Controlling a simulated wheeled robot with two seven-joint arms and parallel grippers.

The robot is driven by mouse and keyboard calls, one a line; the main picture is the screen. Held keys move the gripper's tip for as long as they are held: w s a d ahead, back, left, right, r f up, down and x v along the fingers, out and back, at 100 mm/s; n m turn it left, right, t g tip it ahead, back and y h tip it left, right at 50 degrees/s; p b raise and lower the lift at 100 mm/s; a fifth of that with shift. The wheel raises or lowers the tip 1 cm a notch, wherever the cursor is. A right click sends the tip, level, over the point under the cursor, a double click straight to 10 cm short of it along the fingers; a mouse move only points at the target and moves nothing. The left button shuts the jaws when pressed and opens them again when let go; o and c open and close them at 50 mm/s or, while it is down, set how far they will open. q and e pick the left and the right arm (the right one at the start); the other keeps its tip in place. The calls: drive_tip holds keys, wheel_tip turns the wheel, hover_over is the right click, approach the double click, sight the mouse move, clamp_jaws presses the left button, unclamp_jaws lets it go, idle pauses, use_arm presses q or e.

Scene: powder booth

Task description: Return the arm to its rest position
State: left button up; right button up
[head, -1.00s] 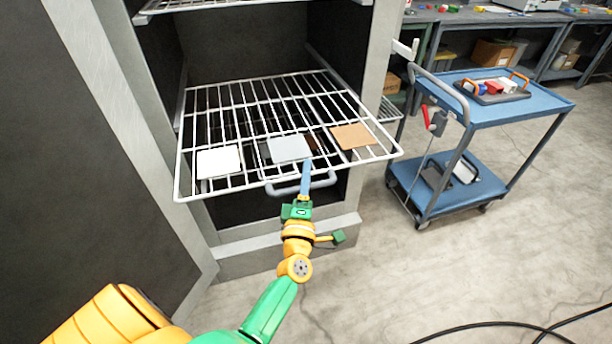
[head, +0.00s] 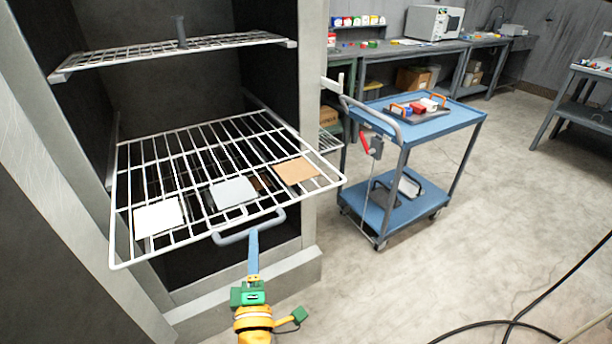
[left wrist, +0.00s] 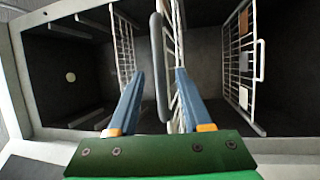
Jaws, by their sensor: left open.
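My left gripper (head: 253,247) is just in front of the grey handle (head: 250,228) of the pulled-out wire rack (head: 112,200). In the left wrist view, the gripper's two blue fingers (left wrist: 158,95) are spread apart with nothing held between them. The grey handle bar (left wrist: 158,65) shows there beyond the fingers, close to the right one; I cannot tell whether they touch. My right gripper is not in either current view.
A white plate (head: 159,217), a grey plate (head: 232,192) and a tan plate (head: 296,171) lie on the rack. An upper rack (head: 130,56) is above. A blue cart (head: 440,125) stands to the right, with open floor around it.

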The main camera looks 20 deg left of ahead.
use_arm(q)
drive_tip(key=s+d+f+m+g+h, duration=0.1)
drive_tip(key=d+f+m+h, duration=0.35)
drive_tip(key=f, duration=0.35)
drive_tip(key=d+f+m+g+h, duration=0.2)
drive_tip(key=d+f+m+h, duration=0.1)
drive_tip(key=f+m, duration=0.4)
drive_tip(key=s+d+f+m+g+h, duration=0.1)
drive_tip(key=s+d+f+m+g, duration=0.15)
drive_tip(key=s+f, duration=0.4)
drive_tip(key=s+d+f+m+g+h, duration=0.1)
drive_tip(key=s+f+m+g+h, duration=0.15)
drive_tip(key=f, duration=0.65)
drive_tip(key=s+a+f+m+g, duration=0.2)
drive_tip(key=s+f+g, duration=0.1)
drive_tip(key=s, duration=0.4)
drive_tip(key=s+a+f+m+g+y, duration=0.1)
drive_tip(key=s+a+f+m+g, duration=0.1)
drive_tip(key=s, duration=0.6)
drive_tip(key=s+a+f+m+g+y, duration=0.1)
drive_tip(key=s+a+f+m+g, duration=0.1)
drive_tip(key=s+f+m+g, duration=0.2)
drive_tip(key=s+f, duration=0.1)
drive_tip(key=s, duration=0.2)
drive_tip(key=shift+s+f, duration=0.2)
drive_tip(key=shift+s, duration=0.1)
drive_tip(key=shift+w, duration=0.1)
